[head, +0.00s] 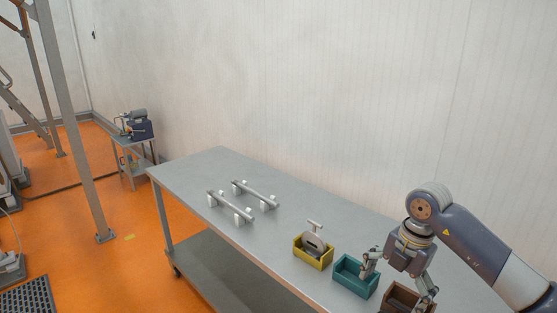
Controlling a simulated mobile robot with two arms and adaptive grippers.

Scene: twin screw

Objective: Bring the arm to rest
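My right gripper (399,277) comes in from the right on a grey arm and points down over the front right of the table. Its two fingers are spread wide apart, with nothing visible between them. One finger overlaps a teal bin (349,287) in the picture and the other overlaps a brown bin (392,292). I cannot tell whether either finger touches a bin. My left gripper is not in view.
The long metal table (200,172) holds two silver screw-like rods (233,204) (262,193) on white supports. A yellow bin (322,262) contains a silver part with a T-shaped top. Table between rods and yellow bin is clear. A wall stands behind.

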